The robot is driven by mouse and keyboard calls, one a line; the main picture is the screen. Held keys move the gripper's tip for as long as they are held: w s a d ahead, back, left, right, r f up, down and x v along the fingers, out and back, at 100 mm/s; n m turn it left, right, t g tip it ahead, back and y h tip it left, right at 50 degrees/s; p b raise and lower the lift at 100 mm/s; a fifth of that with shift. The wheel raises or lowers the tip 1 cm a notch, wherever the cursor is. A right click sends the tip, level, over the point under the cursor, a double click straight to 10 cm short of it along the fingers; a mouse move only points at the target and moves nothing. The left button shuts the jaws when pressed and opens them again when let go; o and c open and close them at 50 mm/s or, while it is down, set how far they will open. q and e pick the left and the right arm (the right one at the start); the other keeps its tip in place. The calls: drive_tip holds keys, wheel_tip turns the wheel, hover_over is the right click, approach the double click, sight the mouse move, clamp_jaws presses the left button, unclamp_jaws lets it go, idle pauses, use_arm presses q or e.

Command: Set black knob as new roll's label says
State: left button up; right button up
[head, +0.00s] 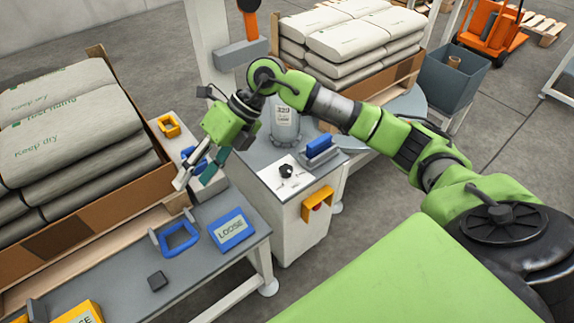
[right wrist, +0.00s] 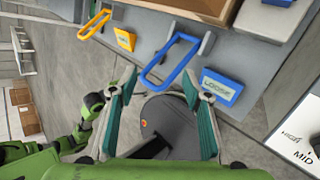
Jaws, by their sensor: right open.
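The black knob (head: 286,171) sits on a white dial plate (head: 284,182) on top of a pale cabinet. The plate's edge shows in the right wrist view (right wrist: 300,140) with the words HIGH and MID; the knob's pointer direction is too small to tell. A grey, wrapped roll (head: 285,128) stands upright behind the knob; its white label seems to read 320, with the smaller print unreadable. My right gripper (head: 194,181) is open and empty, left of the knob and apart from it, above the bench end. Its teal finger pads (right wrist: 162,98) are spread. My left gripper is not visible.
A blue LOOSE block (head: 232,230) and blue handle frame (head: 179,238) are on the grey bench (head: 205,270). A blue-handled block (head: 319,147) stands right of the knob. A yellow box with a red button (head: 317,205) juts from the cabinet front. Stacked sacks (head: 75,130) stand left.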

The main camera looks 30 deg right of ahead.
drive_tip(key=w+d+m+h, duration=0.15)
drive_tip(key=d+h, duration=0.35)
drive_tip(key=d, duration=0.8)
drive_tip(key=m+g+h, duration=0.1)
drive_tip(key=h, duration=0.3)
hover_over(287, 169)
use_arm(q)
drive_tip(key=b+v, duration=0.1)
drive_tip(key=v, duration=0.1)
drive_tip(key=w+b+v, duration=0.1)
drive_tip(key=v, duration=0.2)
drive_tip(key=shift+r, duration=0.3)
use_arm(e)
wheel_tip(287, 169, down, 13)
drive_tip(key=shift+r, duration=0.15)
drive_tip(key=c, duration=1.1)
